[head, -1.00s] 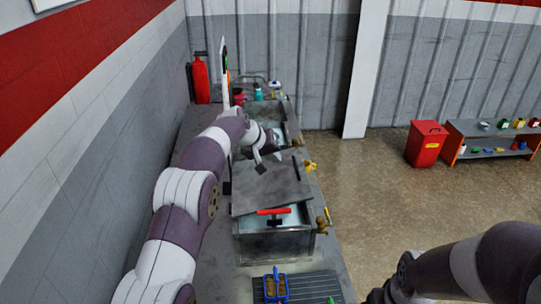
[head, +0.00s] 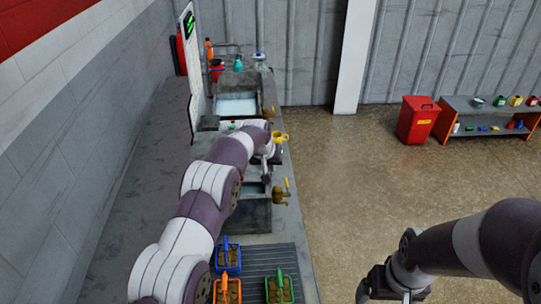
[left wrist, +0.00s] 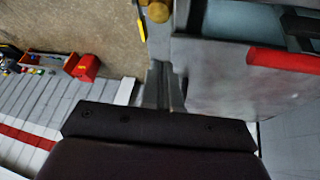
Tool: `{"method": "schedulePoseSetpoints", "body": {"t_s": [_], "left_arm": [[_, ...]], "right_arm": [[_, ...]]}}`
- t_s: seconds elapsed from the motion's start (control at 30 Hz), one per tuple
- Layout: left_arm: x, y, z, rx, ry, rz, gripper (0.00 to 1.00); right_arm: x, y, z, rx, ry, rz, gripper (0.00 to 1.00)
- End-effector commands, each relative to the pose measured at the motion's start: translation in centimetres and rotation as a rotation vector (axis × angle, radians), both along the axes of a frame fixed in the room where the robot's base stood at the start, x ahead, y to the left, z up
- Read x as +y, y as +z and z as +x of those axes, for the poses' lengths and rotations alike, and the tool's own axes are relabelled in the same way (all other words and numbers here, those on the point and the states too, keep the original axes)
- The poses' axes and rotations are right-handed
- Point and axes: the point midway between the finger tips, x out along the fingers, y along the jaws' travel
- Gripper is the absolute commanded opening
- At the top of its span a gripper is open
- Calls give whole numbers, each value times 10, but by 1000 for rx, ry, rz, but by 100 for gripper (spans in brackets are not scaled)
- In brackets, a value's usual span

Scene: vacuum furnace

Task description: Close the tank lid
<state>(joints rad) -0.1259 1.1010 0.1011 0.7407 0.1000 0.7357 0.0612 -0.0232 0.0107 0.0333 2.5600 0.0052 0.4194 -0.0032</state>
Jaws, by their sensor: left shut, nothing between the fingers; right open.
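The near tank (head: 252,215) stands on the bench, its front wall visible below my left arm. Its opening shows partly, with dark blue inside. In the left wrist view, a grey plate (left wrist: 225,95), which looks like the lid, has a red handle bar (left wrist: 285,60) along one edge. Pale blue water (left wrist: 230,18) shows beyond it. In the head view my arm hides most of the lid. My left gripper (head: 266,176) is shut and empty above the tank's right side; in the wrist view its fingers (left wrist: 162,75) are beside the plate. My right gripper (head: 375,290) is open, low over the floor.
Brass taps (head: 281,196) with yellow handles project from the tanks' right side. A second tank (head: 237,106) with water stands farther back. Blue (head: 228,256), orange (head: 228,290) and green (head: 279,290) baskets stand in front. A red bin (head: 417,120) and shelf stand right, beyond open floor.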

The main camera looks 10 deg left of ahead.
Motion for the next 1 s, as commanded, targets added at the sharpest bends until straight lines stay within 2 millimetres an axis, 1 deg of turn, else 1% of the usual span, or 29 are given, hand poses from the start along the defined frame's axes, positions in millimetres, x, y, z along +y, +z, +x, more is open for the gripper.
{"method": "schedulePoseSetpoints", "body": {"t_s": [0.1,0.2,0.73,0.87,1.0], "left_arm": [[-2,-10,0,7,-2,33,0],[-3,-15,1,9,0,51,0],[-3,-18,1,13,0,64,0],[-2,-14,-2,12,0,64,0],[-1,5,-12,9,0,63,0]], "right_arm": [[0,-2,0,0,0,0,90],[0,-2,0,0,0,0,90],[0,-2,0,0,0,0,90],[0,-7,0,0,0,0,90],[0,-21,0,0,0,0,90]]}}
